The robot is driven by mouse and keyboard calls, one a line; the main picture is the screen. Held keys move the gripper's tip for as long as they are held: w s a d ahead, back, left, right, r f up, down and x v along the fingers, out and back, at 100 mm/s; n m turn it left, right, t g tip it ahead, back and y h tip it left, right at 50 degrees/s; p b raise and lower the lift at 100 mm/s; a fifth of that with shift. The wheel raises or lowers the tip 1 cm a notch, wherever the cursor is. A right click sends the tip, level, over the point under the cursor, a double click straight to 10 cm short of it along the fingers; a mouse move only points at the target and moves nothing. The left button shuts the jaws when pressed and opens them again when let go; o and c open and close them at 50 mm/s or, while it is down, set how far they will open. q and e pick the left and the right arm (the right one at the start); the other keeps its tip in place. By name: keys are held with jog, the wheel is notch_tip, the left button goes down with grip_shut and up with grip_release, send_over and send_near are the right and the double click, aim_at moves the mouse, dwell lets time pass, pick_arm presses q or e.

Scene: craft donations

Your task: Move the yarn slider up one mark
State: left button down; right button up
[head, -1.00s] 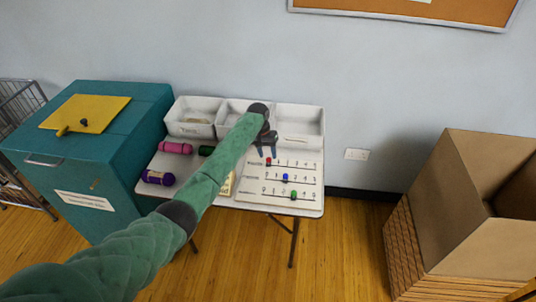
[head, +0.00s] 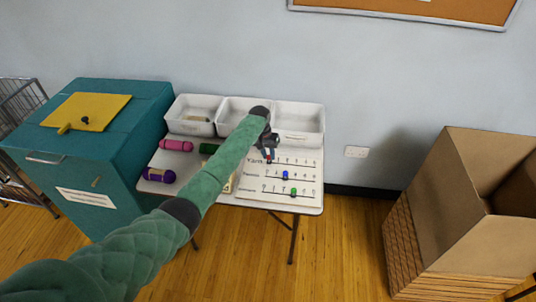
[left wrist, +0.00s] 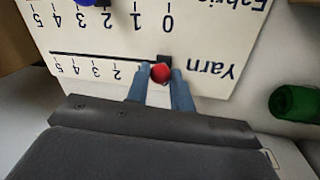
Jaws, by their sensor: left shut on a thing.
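The slider board (head: 250,191) lies on the table with three rows, Yarn at the top. The red yarn slider knob (head: 269,160) is near the left, low-number end of its track. In the left wrist view the board is upside down, and the red knob (left wrist: 160,72) sits between my two blue fingertips, by the dark block at the track's end. My left gripper (left wrist: 161,88) is shut on this knob. The digit beneath it is hidden. In the head view the left gripper (head: 268,153) comes over the board's top edge. My right gripper is not in view.
The blue slider (head: 285,175) and green slider (head: 293,192) are on the lower rows. White bins (head: 301,135) stand behind. Pink (head: 176,145), purple (head: 158,175) and green yarn (head: 208,149) lie to the left. A teal box (head: 110,175) and cardboard box (head: 440,200) flank the table.

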pick_arm(q)
jog(key=d, duration=0.4)
jog(key=shift+s, duration=0.1)
jog(key=shift+r, duration=0.1)
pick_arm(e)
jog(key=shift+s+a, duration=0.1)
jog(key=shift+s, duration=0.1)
pick_arm(q)
jog(key=c, duration=1.2)
grip_release()
jog(key=shift+c, duration=0.2)
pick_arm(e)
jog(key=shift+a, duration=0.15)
pick_arm(q)
jog(key=shift+a+r, duration=0.2)
jog(key=shift+r, duration=0.2)
notch_tip(320, 180, up, 7)
jog(key=a+b, duration=0.1)
jog(key=b, duration=0.1)
jog(key=shift+w+b, duration=0.2)
jog(key=shift+b, duration=0.1)
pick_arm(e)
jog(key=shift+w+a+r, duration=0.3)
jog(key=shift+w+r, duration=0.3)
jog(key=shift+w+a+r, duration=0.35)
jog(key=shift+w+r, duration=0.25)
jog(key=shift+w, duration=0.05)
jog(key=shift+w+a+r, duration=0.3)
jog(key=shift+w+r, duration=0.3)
